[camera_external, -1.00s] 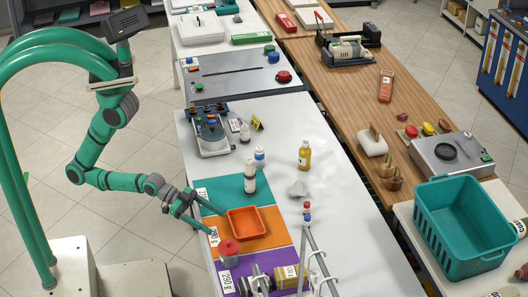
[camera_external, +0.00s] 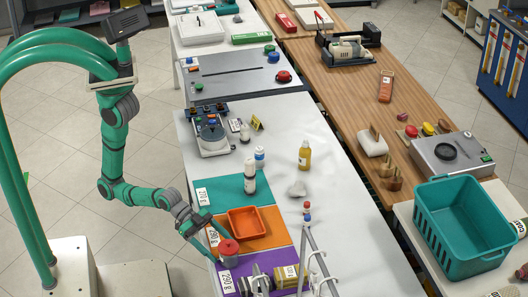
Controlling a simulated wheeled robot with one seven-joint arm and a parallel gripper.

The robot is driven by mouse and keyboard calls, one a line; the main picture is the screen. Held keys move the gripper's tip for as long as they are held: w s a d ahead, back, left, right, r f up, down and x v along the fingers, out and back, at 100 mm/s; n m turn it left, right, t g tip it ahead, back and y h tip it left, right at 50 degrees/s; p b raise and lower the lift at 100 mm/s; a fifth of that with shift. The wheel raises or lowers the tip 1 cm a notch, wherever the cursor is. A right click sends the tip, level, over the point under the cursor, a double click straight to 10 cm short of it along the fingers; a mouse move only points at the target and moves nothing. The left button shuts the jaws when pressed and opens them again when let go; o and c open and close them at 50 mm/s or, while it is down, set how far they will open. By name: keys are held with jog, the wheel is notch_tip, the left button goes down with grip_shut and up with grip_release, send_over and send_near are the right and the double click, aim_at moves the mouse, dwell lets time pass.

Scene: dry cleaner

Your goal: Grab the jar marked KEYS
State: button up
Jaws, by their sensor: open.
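No lettering that reads KEYS can be made out on any container. A grey jar with a red lid (camera_external: 229,249) stands near the left edge of the white table, between the orange and purple mats. My gripper (camera_external: 219,247) is open at this jar, its fingers reaching toward it from the upper left. I cannot tell whether the fingers touch the jar or lie on both sides of it.
An orange tray (camera_external: 244,223) sits just behind the jar. A metal rail (camera_external: 320,255) rises at right. White bottles (camera_external: 249,178) stand farther back.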

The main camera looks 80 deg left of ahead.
aim_at(236, 262)
jog(key=shift+x, duration=2.5)
jog(key=shift+d+r, duration=0.1)
jog(key=c, duration=1.4)
